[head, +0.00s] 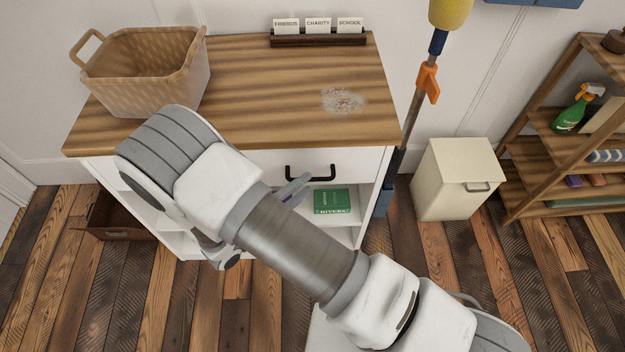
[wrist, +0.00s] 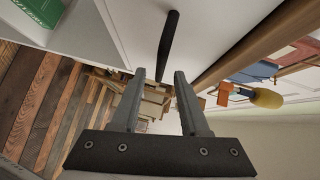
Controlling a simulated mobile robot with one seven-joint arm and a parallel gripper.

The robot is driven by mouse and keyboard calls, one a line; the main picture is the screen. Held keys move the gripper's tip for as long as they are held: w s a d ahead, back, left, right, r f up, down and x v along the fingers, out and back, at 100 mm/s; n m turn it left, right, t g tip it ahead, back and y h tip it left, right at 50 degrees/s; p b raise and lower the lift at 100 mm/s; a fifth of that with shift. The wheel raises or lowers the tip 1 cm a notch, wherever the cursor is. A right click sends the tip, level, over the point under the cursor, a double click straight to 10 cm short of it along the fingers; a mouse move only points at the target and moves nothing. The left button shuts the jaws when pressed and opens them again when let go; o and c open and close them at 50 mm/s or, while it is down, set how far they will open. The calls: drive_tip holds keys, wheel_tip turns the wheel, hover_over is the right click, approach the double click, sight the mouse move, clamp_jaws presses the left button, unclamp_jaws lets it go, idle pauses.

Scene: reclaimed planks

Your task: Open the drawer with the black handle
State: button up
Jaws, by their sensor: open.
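The white drawer (head: 340,163) sits under the wooden top of a cabinet and looks shut. Its black handle (head: 310,173) is a horizontal bar in the head view. In the wrist view the handle (wrist: 168,45) runs up the picture, its lower end in line with the gap between my fingertips. My gripper (wrist: 160,73) is open and empty, with both fingers apart. In the head view my gripper (head: 292,190) shows only partly, just below and left of the handle. My arm hides the drawer's left part. I cannot tell how far the fingertips are from the handle.
A wicker basket (head: 140,90) and a card holder (head: 318,40) stand on the cabinet top (head: 260,75). A green book (head: 332,201) lies on the open shelf below the drawer. A cream bin (head: 455,180) and a wooden shelf (head: 545,125) stand to the right.

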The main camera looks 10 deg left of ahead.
sight(313, 179)
drive_tip(key=shift+x, duration=1.9)
clamp_jaws()
